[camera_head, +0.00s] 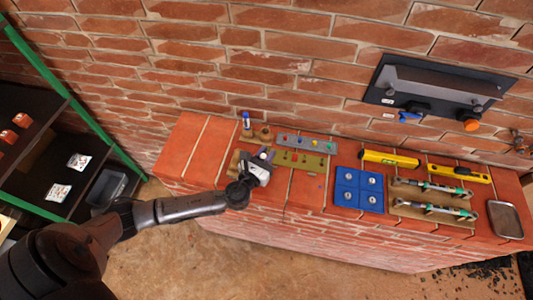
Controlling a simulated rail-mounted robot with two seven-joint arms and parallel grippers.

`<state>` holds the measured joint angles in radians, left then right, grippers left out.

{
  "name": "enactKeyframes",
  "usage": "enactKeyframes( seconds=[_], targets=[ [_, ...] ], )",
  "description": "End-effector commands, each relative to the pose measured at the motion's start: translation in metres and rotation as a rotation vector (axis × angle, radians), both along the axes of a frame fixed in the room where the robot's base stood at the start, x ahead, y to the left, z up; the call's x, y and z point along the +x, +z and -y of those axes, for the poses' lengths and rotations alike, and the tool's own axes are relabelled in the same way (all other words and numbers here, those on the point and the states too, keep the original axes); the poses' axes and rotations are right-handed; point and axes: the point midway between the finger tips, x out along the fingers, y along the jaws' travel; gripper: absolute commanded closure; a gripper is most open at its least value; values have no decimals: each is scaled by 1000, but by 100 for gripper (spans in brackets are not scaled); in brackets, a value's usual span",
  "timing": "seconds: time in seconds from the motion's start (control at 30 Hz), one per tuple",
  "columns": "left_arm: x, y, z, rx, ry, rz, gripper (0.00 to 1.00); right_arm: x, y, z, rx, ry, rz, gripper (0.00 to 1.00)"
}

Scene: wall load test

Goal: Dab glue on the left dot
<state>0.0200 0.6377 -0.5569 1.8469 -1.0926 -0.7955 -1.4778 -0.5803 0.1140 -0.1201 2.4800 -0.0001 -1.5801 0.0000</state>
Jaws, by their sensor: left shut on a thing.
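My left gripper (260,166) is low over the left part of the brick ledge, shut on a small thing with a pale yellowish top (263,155). The gripper hides most of that thing, and I cannot tell what it is. A small bottle with a blue cap (247,124) stands upright behind the gripper, with a brown round object (265,133) beside it. An olive board (312,162) with red and yellow spots lies right of the gripper, with a grey strip (318,145) behind it. I cannot tell which spot is the left dot. My right gripper is out of view.
The brick ledge (191,148) also holds a blue tray (346,182), yellow tools (389,158), a board with two green-and-grey tools (407,203) and a metal tray (506,219). A dark wall unit (438,83) hangs above. A green-framed shelf (98,133) stands left.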

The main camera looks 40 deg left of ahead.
Motion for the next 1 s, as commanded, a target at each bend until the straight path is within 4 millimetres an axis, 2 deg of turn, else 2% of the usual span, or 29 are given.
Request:
enactKeyframes(
  seconds=[1.0],
  targets=[
    [0,-7,0,0,0,0,100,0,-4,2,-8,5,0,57]
  ],
)
